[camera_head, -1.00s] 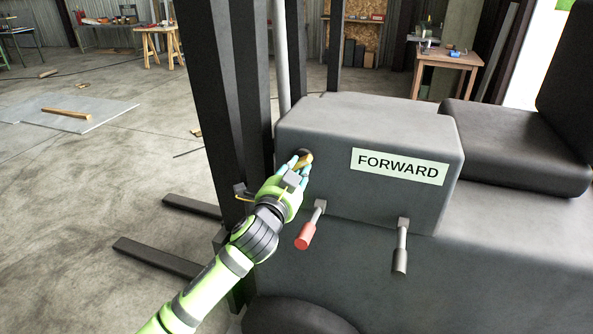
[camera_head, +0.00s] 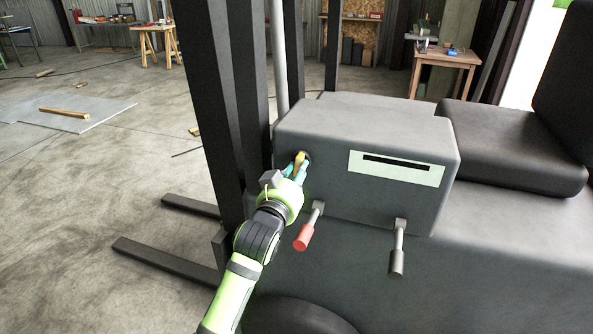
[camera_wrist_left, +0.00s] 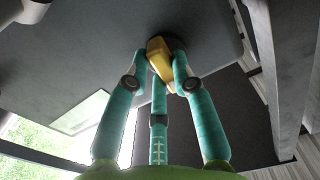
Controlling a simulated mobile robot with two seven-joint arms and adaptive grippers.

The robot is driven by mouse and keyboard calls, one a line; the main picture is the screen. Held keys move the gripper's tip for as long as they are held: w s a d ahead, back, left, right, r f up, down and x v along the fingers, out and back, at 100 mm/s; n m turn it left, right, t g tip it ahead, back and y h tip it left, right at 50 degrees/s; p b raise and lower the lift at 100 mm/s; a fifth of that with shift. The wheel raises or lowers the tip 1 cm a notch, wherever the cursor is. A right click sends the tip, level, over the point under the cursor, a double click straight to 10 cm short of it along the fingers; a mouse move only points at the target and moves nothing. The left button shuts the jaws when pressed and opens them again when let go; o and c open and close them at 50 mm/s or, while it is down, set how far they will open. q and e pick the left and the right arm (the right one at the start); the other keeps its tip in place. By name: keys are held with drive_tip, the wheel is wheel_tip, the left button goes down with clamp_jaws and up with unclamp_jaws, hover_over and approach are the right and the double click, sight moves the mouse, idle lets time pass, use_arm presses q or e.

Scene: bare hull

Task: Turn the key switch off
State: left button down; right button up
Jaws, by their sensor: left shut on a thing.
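The key switch (camera_head: 300,158) is a yellow key-shaped knob on a dark round base, on the left part of the grey console's front face. My left gripper (camera_head: 298,167) is at the switch with its fingers closed around the yellow knob. In the left wrist view the teal fingers (camera_wrist_left: 160,84) reach up to the yellow knob (camera_wrist_left: 158,52) and hold it from both sides. The display panel (camera_head: 397,168) to the right of the switch is pale green with a dark bar and no word on it. My right gripper is not in view.
A red-handled lever (camera_head: 304,238) and a grey-handled lever (camera_head: 398,262) stick out below the console (camera_head: 370,115). Dark mast posts (camera_head: 235,90) stand close to the left of the console. A black seat (camera_head: 510,150) is at the right. Open floor lies at the left.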

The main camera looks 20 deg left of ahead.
use_arm(q)
drive_tip(key=shift+n, duration=0.7)
drive_tip(key=c, duration=1)
unclamp_jaws()
drive_tip(key=shift+c, duration=0.2)
drive_tip(key=s, duration=1.2)
drive_tip(key=shift+a, duration=0.2)
